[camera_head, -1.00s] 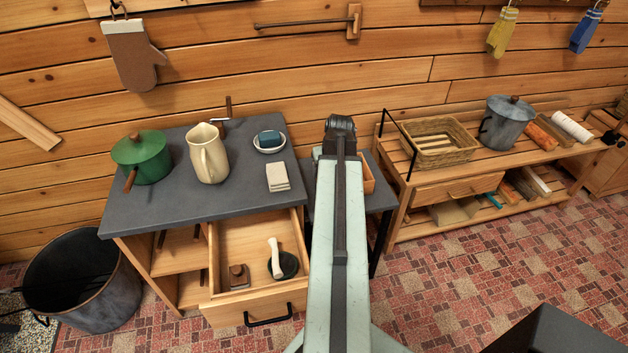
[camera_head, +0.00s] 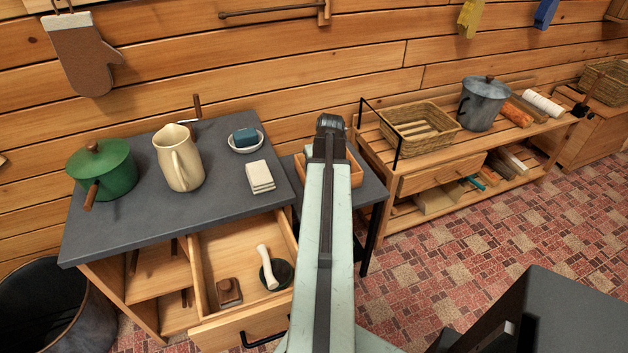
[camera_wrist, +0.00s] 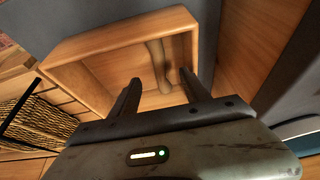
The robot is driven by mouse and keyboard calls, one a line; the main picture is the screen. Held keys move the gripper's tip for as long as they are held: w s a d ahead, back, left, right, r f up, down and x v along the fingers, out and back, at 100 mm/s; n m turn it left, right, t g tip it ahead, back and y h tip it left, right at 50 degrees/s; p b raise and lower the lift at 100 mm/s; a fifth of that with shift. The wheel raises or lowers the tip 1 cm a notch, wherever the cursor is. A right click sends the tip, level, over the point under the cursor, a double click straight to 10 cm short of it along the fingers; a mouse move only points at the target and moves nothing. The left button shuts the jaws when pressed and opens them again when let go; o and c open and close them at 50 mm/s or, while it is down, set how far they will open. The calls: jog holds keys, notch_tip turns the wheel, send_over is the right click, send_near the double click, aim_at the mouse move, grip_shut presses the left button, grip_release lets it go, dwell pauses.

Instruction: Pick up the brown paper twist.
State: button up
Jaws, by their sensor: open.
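A narrow brown thing (camera_wrist: 158,64), which looks like the paper twist, lies inside a shallow wooden tray (camera_wrist: 103,49) in the wrist view. It runs lengthwise from near the back wall of the tray toward my jaws. My gripper (camera_wrist: 160,82) is open, its two fingers apart on either side of the brown thing's near end. Nothing is seen held, and I cannot tell the height of the fingers above the tray. In the head view the tray (camera_head: 357,173) is on a small dark table, mostly behind my arm; the twist and jaws are hidden there.
A grey-topped cabinet (camera_head: 120,225) stands left with a green pot (camera_head: 103,172), cream jug (camera_head: 178,160) and open drawer (camera_head: 222,260). A slatted bench (camera_head: 452,150) with a wicker basket (camera_head: 420,128) stands right; the basket edge also shows in the wrist view (camera_wrist: 35,125).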

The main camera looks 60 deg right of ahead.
jog(key=b+x, duration=0.3)
jog(key=x, duration=0.1)
jog(key=shift+f, duration=0.25)
jog(key=shift+r, duration=0.2)
grip_shut()
notch_tip(320, 180, up, 10)
jog(key=p, duration=1)
jog(key=shift+r+p, duration=0.15)
jog(key=shift+p, duration=0.15)
